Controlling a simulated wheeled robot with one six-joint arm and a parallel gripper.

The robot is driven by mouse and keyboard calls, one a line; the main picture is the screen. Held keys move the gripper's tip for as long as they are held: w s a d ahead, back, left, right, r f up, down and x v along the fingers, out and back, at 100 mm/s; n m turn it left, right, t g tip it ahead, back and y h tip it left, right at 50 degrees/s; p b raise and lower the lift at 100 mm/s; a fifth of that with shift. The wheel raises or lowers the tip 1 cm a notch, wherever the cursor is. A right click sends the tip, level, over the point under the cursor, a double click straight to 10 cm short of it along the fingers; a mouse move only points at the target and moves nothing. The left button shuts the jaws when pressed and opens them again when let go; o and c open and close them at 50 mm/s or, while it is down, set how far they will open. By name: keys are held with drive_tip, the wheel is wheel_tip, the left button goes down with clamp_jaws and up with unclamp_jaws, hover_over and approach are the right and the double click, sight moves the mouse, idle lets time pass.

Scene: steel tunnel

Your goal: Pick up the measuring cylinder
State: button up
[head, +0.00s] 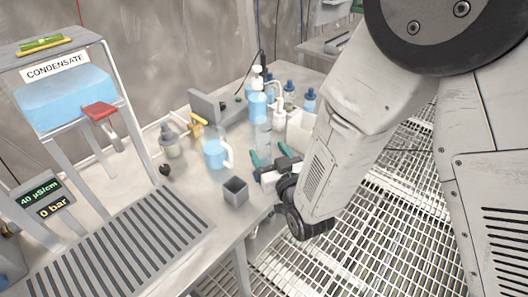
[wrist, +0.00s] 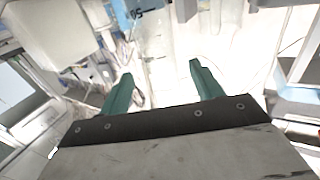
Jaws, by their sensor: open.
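A clear upright cylinder (head: 262,138), which looks like the measuring cylinder, stands on the steel bench in the head view, in front of a blue wash bottle (head: 257,104). My gripper (head: 269,153) has green fingers and is just on the near side of it, low over the bench. In the wrist view my gripper (wrist: 160,70) is open, with bright, washed-out space between the fingers. I cannot make out the cylinder surely there, nor tell whether it is between the fingertips. My arm hides part of the bench to the right.
A jug of blue liquid (head: 214,153) and a small grey square pot (head: 235,191) stand left of my gripper. Several blue-capped bottles stand behind. A slatted drain (head: 120,250) and condensate tank (head: 65,98) are at left. Grating floor (head: 385,215) lies beyond the bench's right edge.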

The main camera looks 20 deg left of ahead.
drive_tip(key=x, duration=0.5)
drive_tip(key=shift+w+a+r, duration=0.1)
drive_tip(key=shift+a+r, duration=0.1)
drive_tip(key=c, duration=1.1)
drive_tip(key=shift+c, duration=0.2)
